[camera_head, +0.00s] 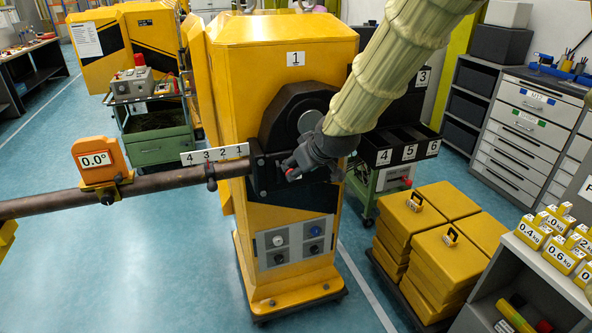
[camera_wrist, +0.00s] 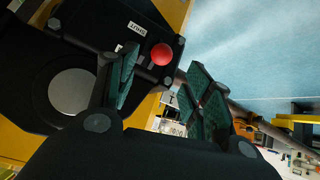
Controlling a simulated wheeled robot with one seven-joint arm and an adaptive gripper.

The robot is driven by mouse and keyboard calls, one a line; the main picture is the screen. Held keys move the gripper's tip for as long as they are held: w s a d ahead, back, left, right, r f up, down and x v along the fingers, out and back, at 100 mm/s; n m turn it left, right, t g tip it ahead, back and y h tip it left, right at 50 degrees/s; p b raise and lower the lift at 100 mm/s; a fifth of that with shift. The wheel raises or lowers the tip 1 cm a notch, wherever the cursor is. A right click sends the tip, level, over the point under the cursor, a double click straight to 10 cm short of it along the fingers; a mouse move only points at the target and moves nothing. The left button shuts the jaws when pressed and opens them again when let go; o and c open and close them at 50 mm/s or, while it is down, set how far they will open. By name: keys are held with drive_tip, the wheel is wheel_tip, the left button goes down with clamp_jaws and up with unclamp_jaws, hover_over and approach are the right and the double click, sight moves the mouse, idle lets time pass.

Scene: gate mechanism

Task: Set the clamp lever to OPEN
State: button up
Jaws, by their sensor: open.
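The clamp (camera_head: 262,172) is a black block where the brown boom (camera_head: 150,184) meets the yellow gate cabinet (camera_head: 275,75). In the wrist view its black plate (camera_wrist: 108,22) carries a white label reading SHUT upside down. The clamp lever ends in a red ball knob (camera_wrist: 162,54). Its rod is mostly hidden, and I cannot tell which label it points at. My gripper (camera_wrist: 163,88) is open, its green-padded fingers on either side of the knob in that picture; no grip shows. In the head view my gripper (camera_head: 292,166) is beside the clamp.
A round black hub (camera_head: 290,108) with a grey disc (camera_wrist: 72,91) is close to my gripper. An orange 0.0° gauge (camera_head: 96,160) and a numbered scale (camera_head: 215,153) sit along the boom. Yellow stacked blocks (camera_head: 415,212) stand at right.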

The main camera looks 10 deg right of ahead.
drive_tip(key=shift+v, duration=1.9)
drive_tip(key=s+d+f+m+g, duration=0.15)
drive_tip(key=s+f, duration=0.35)
drive_tip(key=f, duration=0.6)
drive_tip(key=s+d+f+m+g+h, duration=0.1)
drive_tip(key=s+d+f, duration=0.3)
drive_tip(key=f, duration=0.7)
drive_tip(key=s+d+f+m+g, duration=0.15)
drive_tip(key=s+f, duration=0.35)
drive_tip(key=f, duration=0.5)
drive_tip(key=s+d+f+g, duration=0.1)
drive_tip(key=s+d+f, duration=0.1)
drive_tip(key=s+f, duration=0.4)
drive_tip(key=s+d+f+m+g+h, duration=0.1)
drive_tip(key=s+f, duration=0.5)
drive_tip(key=s, duration=0.7)
drive_tip(key=s+d+f+m+g, duration=0.1)
drive_tip(key=s+d+f+g, duration=0.1)
drive_tip(key=s+f, duration=0.4)
drive_tip(key=s+d, duration=0.1)
drive_tip(key=s, duration=0.3)
drive_tip(key=shift+h, duration=0.4)
drive_tip(key=shift+d, duration=0.1)
